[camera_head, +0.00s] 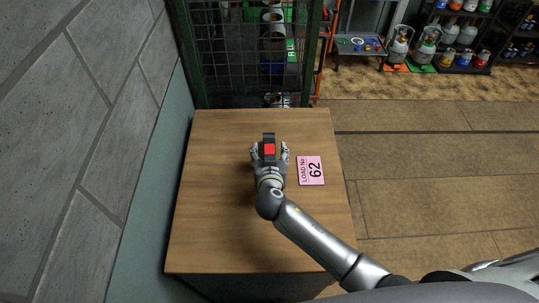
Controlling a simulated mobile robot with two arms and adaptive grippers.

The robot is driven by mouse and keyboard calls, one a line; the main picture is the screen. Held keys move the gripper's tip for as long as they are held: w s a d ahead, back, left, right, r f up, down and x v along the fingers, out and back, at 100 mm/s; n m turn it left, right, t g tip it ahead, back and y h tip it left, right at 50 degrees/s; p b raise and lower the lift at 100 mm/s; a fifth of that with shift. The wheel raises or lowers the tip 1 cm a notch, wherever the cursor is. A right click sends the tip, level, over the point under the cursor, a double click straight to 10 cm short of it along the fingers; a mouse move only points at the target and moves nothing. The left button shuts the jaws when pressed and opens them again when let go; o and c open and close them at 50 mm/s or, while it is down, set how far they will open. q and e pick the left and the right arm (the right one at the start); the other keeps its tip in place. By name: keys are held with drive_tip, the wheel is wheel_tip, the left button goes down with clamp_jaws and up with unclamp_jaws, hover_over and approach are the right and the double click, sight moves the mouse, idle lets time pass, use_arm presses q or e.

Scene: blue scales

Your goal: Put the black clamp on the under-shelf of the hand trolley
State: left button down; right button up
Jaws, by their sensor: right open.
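A black clamp (269,138) with a red part lies on the wooden tabletop (225,220), near its middle. My right gripper (269,152) reaches in from the lower right and is open, with one finger on each side of the clamp. I cannot tell whether the fingers touch it. The gripper hides the clamp's near end. My left gripper is not in view. I cannot make out for certain a hand trolley or its under-shelf; a grey stand (360,47) with small things on top stands at the back.
A pink card (311,170) marked 62 lies right of the gripper. A dark green mesh cage (222,52) stands behind the table, and a grey block wall (70,130) rises at the left. Gas cylinders (399,48) and shelves stand at the back right. The right floor is clear.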

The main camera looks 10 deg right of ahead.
drive_tip(key=c, duration=1.3)
drive_tip(key=shift+r, duration=0.1)
